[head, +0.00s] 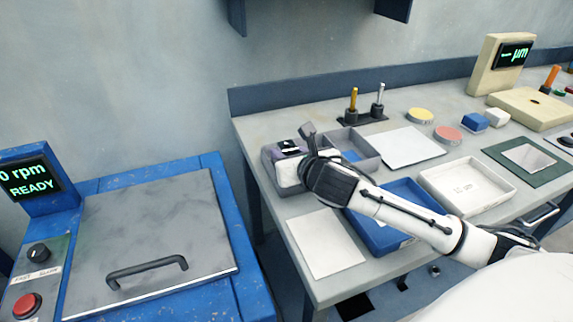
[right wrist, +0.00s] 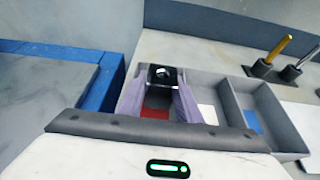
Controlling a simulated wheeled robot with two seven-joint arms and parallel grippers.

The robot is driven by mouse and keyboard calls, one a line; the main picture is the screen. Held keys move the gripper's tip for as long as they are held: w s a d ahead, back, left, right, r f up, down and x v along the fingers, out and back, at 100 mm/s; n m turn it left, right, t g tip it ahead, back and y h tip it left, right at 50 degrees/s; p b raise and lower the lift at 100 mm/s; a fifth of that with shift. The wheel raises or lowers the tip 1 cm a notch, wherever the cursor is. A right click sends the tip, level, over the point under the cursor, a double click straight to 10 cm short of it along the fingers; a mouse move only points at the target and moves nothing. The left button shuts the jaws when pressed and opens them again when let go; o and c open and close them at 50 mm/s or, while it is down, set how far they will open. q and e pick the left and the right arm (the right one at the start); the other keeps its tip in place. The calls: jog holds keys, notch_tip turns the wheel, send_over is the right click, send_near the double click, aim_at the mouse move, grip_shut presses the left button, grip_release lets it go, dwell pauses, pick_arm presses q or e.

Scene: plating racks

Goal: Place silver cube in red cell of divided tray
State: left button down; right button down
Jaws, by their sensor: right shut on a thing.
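The grey divided tray (head: 372,163) stands near the left end of the bench. In the right wrist view, the tray (right wrist: 282,130) shows a cell with a red floor (right wrist: 155,113) at left, one with a white patch and one with a blue patch. My right gripper (right wrist: 163,84) is over the red cell, its two purplish fingers shut on a dark, shiny silver cube (right wrist: 163,75). In the head view, my right gripper (head: 289,149) covers much of the tray's left part. I cannot tell how high the cube is above the cell floor. My left gripper is not in view.
A blue bin (head: 408,195) and a white tray (head: 465,185) stand to the right. White sheets (head: 325,243) lie in front and behind. Two upright pegs (head: 353,104) stand behind the tray. A blue machine with a grey lid (head: 150,235) is at left.

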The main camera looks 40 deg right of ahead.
notch_tip(320, 180, down, 3)
jog(key=shift+f, duration=0.15)
jog(key=shift+s+f, duration=0.2)
jog(key=shift+f, duration=0.4)
jog(key=c, duration=1.6)
grip_release()
jog(key=shift+a+f, duration=0.1)
jog(key=shift+f, duration=0.15)
jog(key=shift+o, duration=0.2)
jog(key=shift+s+r, duration=0.15)
jog(key=shift+r, duration=0.45)
jog(key=v, duration=0.7)
jog(key=r+v, duration=0.1)
jog(key=v, duration=0.3)
jog(key=shift+s+r, duration=0.15)
